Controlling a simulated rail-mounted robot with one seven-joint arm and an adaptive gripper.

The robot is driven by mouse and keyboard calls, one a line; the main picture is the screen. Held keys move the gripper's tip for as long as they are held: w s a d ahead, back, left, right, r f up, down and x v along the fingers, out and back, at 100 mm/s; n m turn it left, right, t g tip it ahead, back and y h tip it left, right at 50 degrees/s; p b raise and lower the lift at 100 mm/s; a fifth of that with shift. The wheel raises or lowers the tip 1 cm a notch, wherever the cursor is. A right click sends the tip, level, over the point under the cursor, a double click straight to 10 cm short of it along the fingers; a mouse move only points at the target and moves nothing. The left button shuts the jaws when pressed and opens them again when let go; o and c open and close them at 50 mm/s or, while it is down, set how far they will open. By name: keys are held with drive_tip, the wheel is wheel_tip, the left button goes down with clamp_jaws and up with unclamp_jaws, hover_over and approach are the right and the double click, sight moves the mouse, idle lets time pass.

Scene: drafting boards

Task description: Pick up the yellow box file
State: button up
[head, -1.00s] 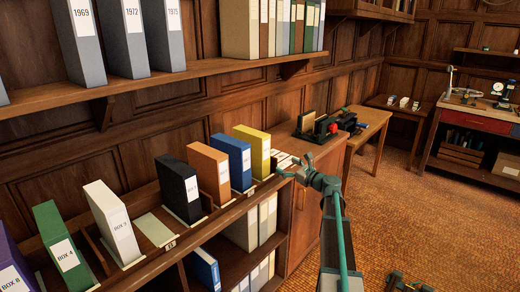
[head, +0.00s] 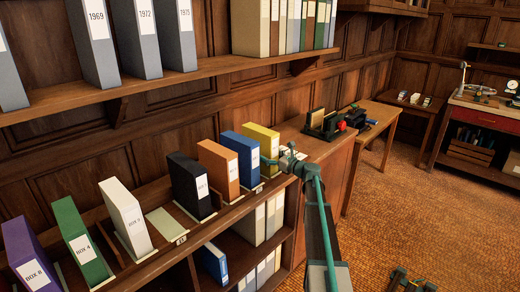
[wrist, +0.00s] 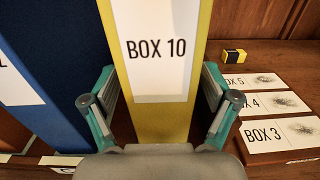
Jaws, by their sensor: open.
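The yellow box file (head: 262,142) stands upright at the right end of the row of box files on the shelf unit. In the wrist view the yellow box file (wrist: 150,117) fills the middle, with a white label reading BOX 10. My gripper (wrist: 160,95) is open, with one finger on each side of the file's spine. The left finger sits in the space between the yellow file and the blue box file (wrist: 50,75). I cannot tell whether the fingers touch the file. In the head view my gripper (head: 275,160) is at the front of the file.
The blue (head: 238,155), orange (head: 218,168) and black (head: 190,185) files stand to the left. Label cards (wrist: 280,132) and a small yellow-and-black block (wrist: 234,56) lie right of the yellow file. An upper shelf (head: 180,87) runs above the row.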

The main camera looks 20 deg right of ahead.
drive_tip(key=shift+x, duration=1.15)
drive_tip(key=shift+r, duration=0.1)
clamp_jaws()
